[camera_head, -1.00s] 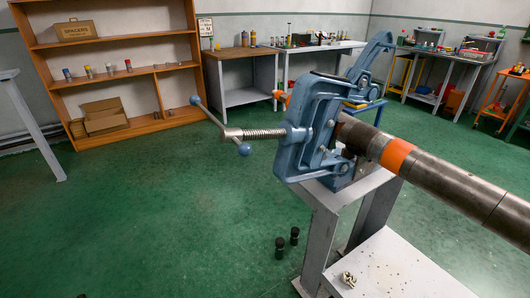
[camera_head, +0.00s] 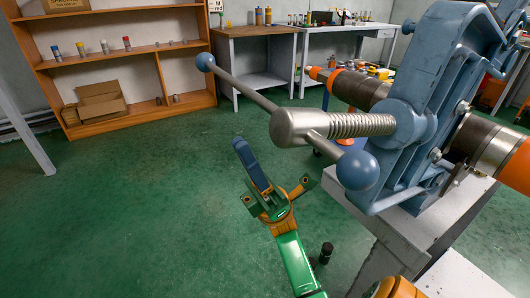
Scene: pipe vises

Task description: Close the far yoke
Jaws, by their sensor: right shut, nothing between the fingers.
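A blue pipe vise yoke (camera_head: 440,80) stands large at the right. Its steel screw (camera_head: 360,125) points sideways to the left, so the yoke appears tipped on its side. The screw carries a cross handle (camera_head: 240,85) with blue ball ends. A dark pipe (camera_head: 360,88) with an orange end runs past behind the screw, and an orange band (camera_head: 515,165) shows at the right edge. My right gripper (camera_head: 242,150) is shut and empty, apart from the handle, below and left of the screw in the picture. My left gripper is not in view.
A grey stand (camera_head: 405,220) carries the vise. A dark cylinder (camera_head: 326,253) stands on the floor beside my right arm. A wooden shelf (camera_head: 165,95) and a workbench (camera_head: 255,32) are at the back. The green floor at the left is clear.

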